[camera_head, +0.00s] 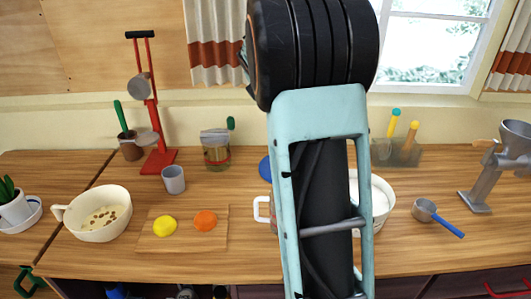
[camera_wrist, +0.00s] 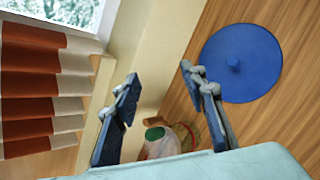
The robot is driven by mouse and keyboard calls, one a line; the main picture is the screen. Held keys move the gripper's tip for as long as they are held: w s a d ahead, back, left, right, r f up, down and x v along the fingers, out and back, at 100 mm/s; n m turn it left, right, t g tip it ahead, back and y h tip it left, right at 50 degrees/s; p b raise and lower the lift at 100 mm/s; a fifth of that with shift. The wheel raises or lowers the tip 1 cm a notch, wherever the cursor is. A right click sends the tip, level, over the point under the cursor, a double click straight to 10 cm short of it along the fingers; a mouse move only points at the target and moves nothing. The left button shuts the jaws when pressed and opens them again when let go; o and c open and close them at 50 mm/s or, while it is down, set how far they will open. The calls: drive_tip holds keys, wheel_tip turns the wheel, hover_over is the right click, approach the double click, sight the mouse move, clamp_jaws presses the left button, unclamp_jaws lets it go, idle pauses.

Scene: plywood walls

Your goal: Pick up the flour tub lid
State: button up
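The flour tub lid (camera_wrist: 240,62) is a flat blue disc with a small round knob, lying on the wooden counter at the upper right of the wrist view. A blue edge, likely the same lid (camera_head: 264,168), shows in the head view just left of my arm, which hides the rest. A white tub with white contents (camera_head: 381,203) is partly hidden behind my arm. My gripper (camera_wrist: 160,75) is open and empty, its two dark blue fingers apart. The lid is to the right of the fingers, not between them. The head view does not show the gripper fingers.
A board (camera_head: 185,241) with yellow and orange pieces, a cream bowl (camera_head: 98,222) and red press (camera_head: 159,160) are farther left.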

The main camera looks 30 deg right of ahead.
drive_tip(key=s+d+f+n+g+p, duration=0.1)
drive_tip(key=f+n, duration=0.1)
drive_tip(key=f, duration=0.4)
drive_tip(key=s+d+f+n+g+y+p, duration=0.1)
drive_tip(key=d+f+n+g, duration=0.1)
drive_tip(key=f, duration=0.4)
drive_tip(key=s+d+f+n+g+y+p, duration=0.1)
drive_tip(key=f+n, duration=0.1)
drive_tip(key=f, duration=0.4)
drive_tip(key=shift+d+f+n+g, duration=0.15)
drive_tip(key=shift+d+n+g, duration=0.15)
drive_tip(key=shift+d+g, duration=0.1)
drive_tip(key=shift+w+a+p+x, duration=0.15)
drive_tip(key=shift+p+x, duration=0.25)
drive_tip(key=shift+x, duration=1.05)
drive_tip(key=shift+w+a+p+x, duration=0.15)
drive_tip(key=shift+p+x, duration=0.2)
drive_tip(key=shift+x, duration=1.15)
drive_tip(key=shift+c, duration=0.3)
clamp_jaws()
